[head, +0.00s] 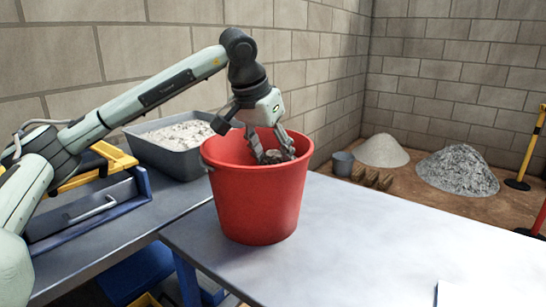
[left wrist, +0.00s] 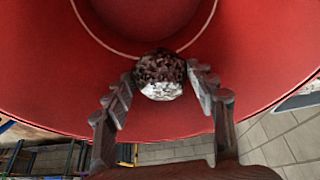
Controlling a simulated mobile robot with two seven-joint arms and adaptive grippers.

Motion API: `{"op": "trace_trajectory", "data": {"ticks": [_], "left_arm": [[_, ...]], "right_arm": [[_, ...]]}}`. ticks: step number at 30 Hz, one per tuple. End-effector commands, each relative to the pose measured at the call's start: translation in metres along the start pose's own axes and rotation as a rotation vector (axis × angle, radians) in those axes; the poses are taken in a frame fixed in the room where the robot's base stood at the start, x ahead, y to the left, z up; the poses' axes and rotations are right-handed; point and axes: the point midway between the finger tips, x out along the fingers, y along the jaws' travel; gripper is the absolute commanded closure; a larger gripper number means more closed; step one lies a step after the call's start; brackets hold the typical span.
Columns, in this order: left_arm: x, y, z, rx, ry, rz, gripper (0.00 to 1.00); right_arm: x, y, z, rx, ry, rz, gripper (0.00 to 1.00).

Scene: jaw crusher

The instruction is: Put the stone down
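The stone (head: 273,156) is a small rough lump, dark brown on one side and pale on the other in the left wrist view (left wrist: 160,72). My left gripper (head: 273,152) points down into the mouth of a red bucket (head: 258,205). Its two fingers lie against opposite sides of the stone and hold it inside the rim, above the bucket's floor, which shows in the left wrist view (left wrist: 145,15). The bucket stands upright on the grey table (head: 400,245). My right gripper is not in view.
A grey tub (head: 170,158) of pale gravel stands behind the bucket, beside a blue and yellow crusher (head: 95,205). Two gravel piles (head: 383,151) (head: 458,172) and a small grey bucket (head: 343,163) are on the ground beyond. The table right of the red bucket is mostly clear.

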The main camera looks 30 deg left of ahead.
Motion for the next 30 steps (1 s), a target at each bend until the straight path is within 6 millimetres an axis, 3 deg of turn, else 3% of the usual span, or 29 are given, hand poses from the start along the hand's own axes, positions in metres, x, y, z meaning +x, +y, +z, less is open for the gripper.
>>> {"op": "trace_trajectory", "data": {"ticks": [4,16,30], "left_arm": [[-0.001,0.000,0.000,0.000,0.001,0.000,0.26],[-0.010,0.000,-0.001,0.000,0.002,0.000,0.26],[-0.101,0.001,-0.001,0.003,0.003,0.001,0.26]], "right_arm": [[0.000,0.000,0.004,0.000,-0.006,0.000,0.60],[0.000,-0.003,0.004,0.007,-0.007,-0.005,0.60],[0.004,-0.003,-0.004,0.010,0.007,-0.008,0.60]]}}
